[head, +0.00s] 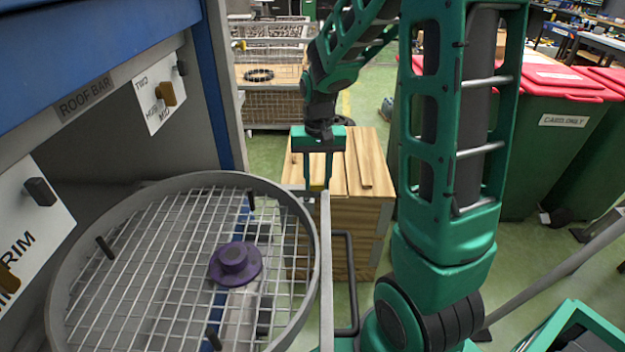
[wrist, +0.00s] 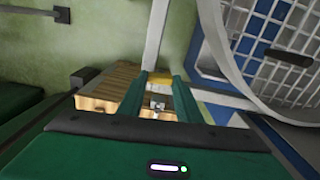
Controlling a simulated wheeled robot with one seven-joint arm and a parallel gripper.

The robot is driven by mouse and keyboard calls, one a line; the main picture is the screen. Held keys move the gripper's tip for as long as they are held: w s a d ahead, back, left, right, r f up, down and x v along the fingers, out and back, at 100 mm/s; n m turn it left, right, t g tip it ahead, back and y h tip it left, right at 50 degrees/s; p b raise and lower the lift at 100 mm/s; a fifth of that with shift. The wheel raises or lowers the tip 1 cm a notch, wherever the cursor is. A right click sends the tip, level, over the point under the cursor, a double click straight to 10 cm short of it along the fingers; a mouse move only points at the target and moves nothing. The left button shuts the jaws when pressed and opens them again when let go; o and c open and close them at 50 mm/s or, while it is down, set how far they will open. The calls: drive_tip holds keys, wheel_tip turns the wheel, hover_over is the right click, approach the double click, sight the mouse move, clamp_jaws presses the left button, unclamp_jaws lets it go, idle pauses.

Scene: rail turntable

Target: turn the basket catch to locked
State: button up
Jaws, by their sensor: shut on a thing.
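The round wire basket (head: 150,235) with a grey rim fills the lower left of the head view; its rim and mesh also show in the wrist view (wrist: 262,72). My gripper (head: 318,187) points down just past the rim's right side, at the far end of a grey bar (head: 326,270). Its fingers are shut on a small yellow piece, seemingly the basket catch (wrist: 159,79), which shows between the fingertips in the wrist view. The fingers hide part of the catch. I cannot tell its turned position or any lock marking.
A purple round knob (head: 236,264) sits over the mesh. A wooden crate (head: 345,225) stands behind my gripper. Green bins with red lids (head: 550,120) stand at the right.

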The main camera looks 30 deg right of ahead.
sight(317, 183)
drive_tip(key=shift+w+d+r+m, duration=0.1)
drive_tip(key=shift+w+r+m, duration=0.1)
drive_tip(key=shift+m, duration=0.3)
drive_tip(key=o, duration=1)
drive_tip(key=shift+f, duration=0.1)
drive_tip(key=shift+o, duration=0.2)
drive_tip(key=shift+s, duration=0.1)
wheel_tip(317, 183, up, 11)
drive_tip(key=shift+f, duration=0.15)
